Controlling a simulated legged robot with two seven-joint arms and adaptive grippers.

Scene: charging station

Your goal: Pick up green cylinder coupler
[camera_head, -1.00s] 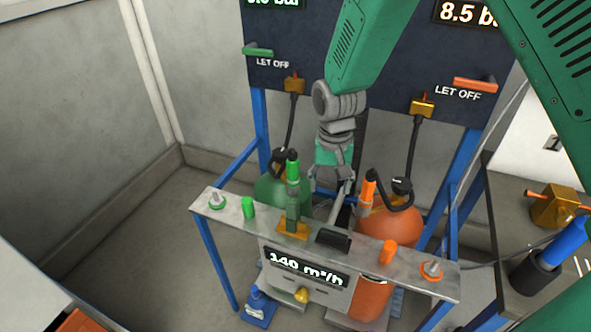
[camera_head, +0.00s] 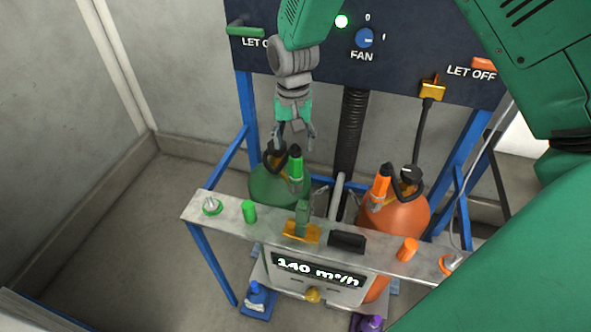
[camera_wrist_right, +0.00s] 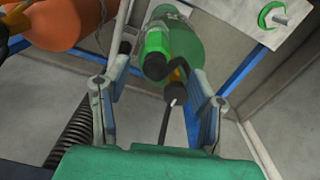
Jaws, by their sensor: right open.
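The green cylinder (camera_head: 268,186) stands upright behind the metal shelf, left of the orange cylinder. A black coupler (camera_head: 275,161) with a curved handle sits at its top. In the right wrist view the coupler (camera_wrist_right: 174,90) shows as a dark end with a thin hose, between the fingers and beyond the tips. My right gripper (camera_head: 294,138) points down over the green cylinder, open and empty; its spread fingers (camera_wrist_right: 158,95) also show in the wrist view. I cannot tell whether a finger touches the coupler. My left gripper is not in view.
A green tube with a black cap (camera_head: 296,166) stands close beside the coupler, and in the wrist view (camera_wrist_right: 156,48). The orange cylinder (camera_head: 400,218) and a black corrugated hose (camera_head: 350,135) are to the right. The shelf (camera_head: 232,218) runs in front. The dark panel (camera_head: 400,75) is behind.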

